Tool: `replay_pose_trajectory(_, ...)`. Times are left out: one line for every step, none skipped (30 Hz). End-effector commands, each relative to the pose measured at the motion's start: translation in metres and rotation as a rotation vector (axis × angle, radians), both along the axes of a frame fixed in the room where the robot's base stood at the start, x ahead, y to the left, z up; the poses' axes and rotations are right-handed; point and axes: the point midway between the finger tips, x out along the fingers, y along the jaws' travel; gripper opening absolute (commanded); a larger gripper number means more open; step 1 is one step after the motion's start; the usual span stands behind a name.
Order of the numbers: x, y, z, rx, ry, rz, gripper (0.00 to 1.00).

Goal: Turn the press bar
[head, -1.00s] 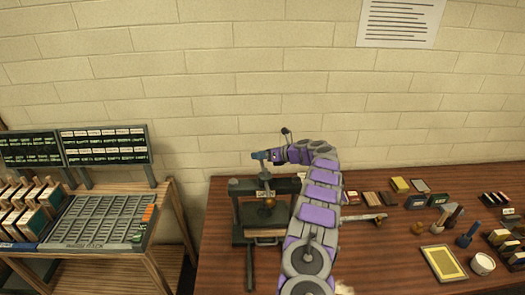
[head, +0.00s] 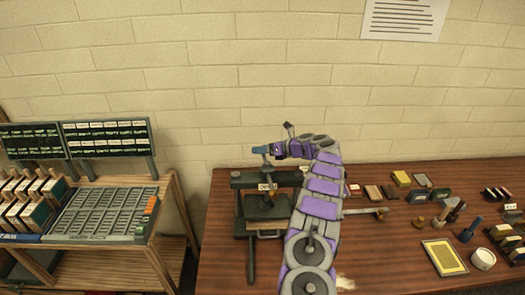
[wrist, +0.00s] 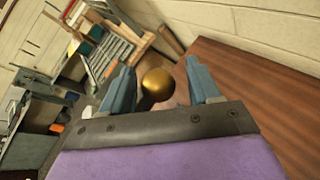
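The small press (head: 248,181) stands at the left end of the brown table in the head view, with a dark frame and a small white label on its front. My gripper (head: 262,150) is above the press's top, at the end of my purple arm. In the wrist view, a gold ball knob (wrist: 157,83) on a dark stem sits between the two blue-grey fingers of my gripper (wrist: 166,82). The fingers are apart, with a gap visible on each side of the knob. The rest of the press bar is hard to make out behind my gripper.
A wooden stand with a type tray (head: 100,212) is left of the table, across a gap. Blocks, small tools, a yellow-topped tray (head: 444,258) and a white pot (head: 483,259) fill the table's right side. A brick wall (head: 240,95) is close behind.

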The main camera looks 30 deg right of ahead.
Motion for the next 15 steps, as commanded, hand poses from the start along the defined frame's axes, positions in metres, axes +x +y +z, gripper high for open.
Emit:
replay_pose_trajectory(0.000, 0.000, 0.001, 0.000, -0.001, 0.000, 0.62)
replay_pose_trajectory(0.000, 0.000, 0.001, 0.000, -0.001, 0.000, 0.62)
replay_pose_trajectory(-0.001, -0.001, 0.002, 0.000, -0.002, 0.000, 0.62)
replay_pose_trajectory(-0.002, -0.002, 0.003, 0.000, -0.002, -0.001, 0.62)
replay_pose_trajectory(-0.004, -0.004, 0.004, 0.000, -0.003, -0.002, 0.62)
replay_pose_trajectory(-0.007, -0.006, 0.006, 0.000, -0.003, -0.002, 0.62)
replay_pose_trajectory(-0.010, -0.009, 0.007, 0.001, -0.004, -0.002, 0.62)
replay_pose_trajectory(-0.013, -0.011, 0.009, 0.001, -0.002, -0.002, 0.62)
replay_pose_trajectory(-0.019, -0.015, 0.011, 0.003, -0.001, -0.002, 0.62)
replay_pose_trajectory(-0.023, -0.018, 0.013, 0.005, -0.001, -0.002, 0.62)
replay_pose_trajectory(-0.027, -0.022, 0.015, 0.004, -0.001, -0.003, 0.62)
replay_pose_trajectory(-0.033, -0.027, 0.019, 0.002, -0.003, -0.002, 0.62)
replay_pose_trajectory(-0.038, -0.031, 0.022, 0.001, -0.004, -0.002, 0.62)
replay_pose_trajectory(-0.043, -0.036, 0.025, 0.000, -0.004, -0.003, 0.62)
replay_pose_trajectory(-0.050, -0.042, 0.028, 0.000, -0.005, -0.005, 0.62)
